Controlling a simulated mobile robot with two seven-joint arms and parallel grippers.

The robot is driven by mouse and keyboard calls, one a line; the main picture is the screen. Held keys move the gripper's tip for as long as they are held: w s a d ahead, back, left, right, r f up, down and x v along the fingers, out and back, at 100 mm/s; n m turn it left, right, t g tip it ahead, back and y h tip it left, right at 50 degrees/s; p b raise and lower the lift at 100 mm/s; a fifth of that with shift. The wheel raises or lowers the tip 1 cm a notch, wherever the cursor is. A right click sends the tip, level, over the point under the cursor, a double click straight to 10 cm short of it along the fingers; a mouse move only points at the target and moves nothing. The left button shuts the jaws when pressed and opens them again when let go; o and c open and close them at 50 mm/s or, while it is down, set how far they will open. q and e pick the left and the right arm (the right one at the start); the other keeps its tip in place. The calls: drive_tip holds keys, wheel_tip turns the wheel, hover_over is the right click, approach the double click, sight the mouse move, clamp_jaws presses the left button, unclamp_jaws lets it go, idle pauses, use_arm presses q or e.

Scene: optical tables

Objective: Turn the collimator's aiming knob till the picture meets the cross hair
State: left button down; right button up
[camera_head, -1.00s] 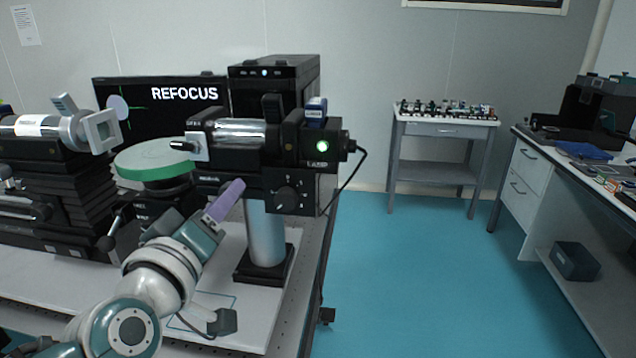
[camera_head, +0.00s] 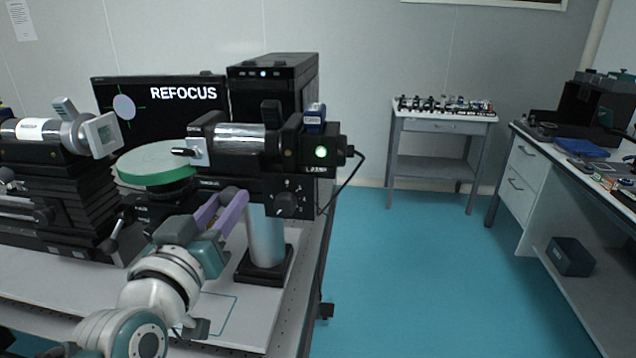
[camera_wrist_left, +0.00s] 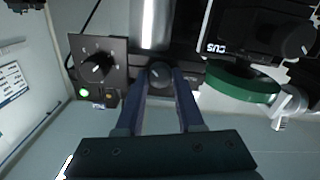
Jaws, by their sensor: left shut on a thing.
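The collimator (camera_head: 238,137) is a black and silver tube on a silver post, with a lit green lamp on its end box. My left gripper (camera_head: 225,200) is below the tube, its purple fingers spread around a small black knob. In the left wrist view the fingers (camera_wrist_left: 160,85) are shut on this aiming knob (camera_wrist_left: 159,73), whose round face shows between the tips. The screen (camera_head: 183,94) behind reads REFOCUS. A pale disc picture (camera_head: 124,107) lies over the green cross hair there; exact centring cannot be told. My right gripper is out of view.
A dial (camera_head: 286,204) sits on the collimator's box, right of my fingers. A green round plate (camera_head: 155,162) is close on the left, beside another tube instrument (camera_head: 45,131). A cable hangs at the right. The floor (camera_head: 400,280) beyond the table is clear.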

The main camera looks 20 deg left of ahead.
use_arm(q)
drive_tip(key=c, duration=0.5)
unclamp_jaws()
drive_tip(key=v, duration=1)
drive_tip(key=shift+a, duration=0.1)
